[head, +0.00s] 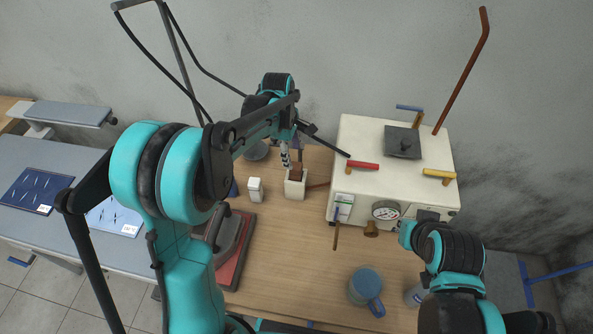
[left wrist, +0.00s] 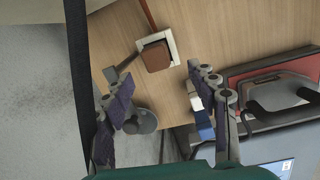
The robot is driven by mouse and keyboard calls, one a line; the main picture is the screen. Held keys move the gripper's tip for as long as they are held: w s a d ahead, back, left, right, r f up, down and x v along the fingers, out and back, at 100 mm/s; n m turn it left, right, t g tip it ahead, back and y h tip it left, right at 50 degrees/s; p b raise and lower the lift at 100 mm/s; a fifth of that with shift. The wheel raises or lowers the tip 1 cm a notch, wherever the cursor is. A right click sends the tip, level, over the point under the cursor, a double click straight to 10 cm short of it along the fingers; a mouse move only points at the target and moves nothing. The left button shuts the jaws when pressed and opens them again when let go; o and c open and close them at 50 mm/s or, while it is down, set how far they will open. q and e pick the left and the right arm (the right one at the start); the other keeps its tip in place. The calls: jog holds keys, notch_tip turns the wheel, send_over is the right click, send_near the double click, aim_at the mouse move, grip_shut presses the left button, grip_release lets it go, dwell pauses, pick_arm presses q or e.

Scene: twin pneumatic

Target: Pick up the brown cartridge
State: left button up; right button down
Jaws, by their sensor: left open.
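The brown cartridge (head: 296,171) stands in a small white square holder (head: 294,190) on the wooden table. In the left wrist view the brown cartridge (left wrist: 156,57) shows as a brown block inside the white holder (left wrist: 172,46), beyond the fingertips. My left gripper (head: 291,157) is close above the cartridge in the head view. In the left wrist view its two fingers (left wrist: 160,88) are spread wide and nothing is between them. My right arm comes in at the lower right, but its fingers do not show.
A white box (head: 350,135) with a gauge (head: 386,210) and red and yellow handles stands right of the holder. A small white container (head: 255,189) stands left of it, near a red-based press (head: 235,250). A blue mug (head: 366,288) is in front. Bare table lies between.

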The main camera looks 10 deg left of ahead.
aim_at(295, 166)
pick_arm(q)
jog(key=shift+w+d+f+n, duration=0.15)
jog(key=shift+w+f+n, duration=0.35)
jog(key=shift+w, duration=0.1)
jog(key=shift+f+g, duration=0.25)
jog(key=shift+g, duration=0.05)
jog(key=f, duration=0.2)
jog(key=f+b, duration=0.1)
jog(key=f, duration=0.4)
jog(key=shift+s+d+b, duration=0.1)
jog(key=shift+d+b, duration=0.2)
jog(key=shift+b, duration=0.05)
jog(key=shift+f, duration=0.45)
jog(key=shift+c, duration=1.2)
jog(key=shift+r, duration=0.1)
grip_shut()
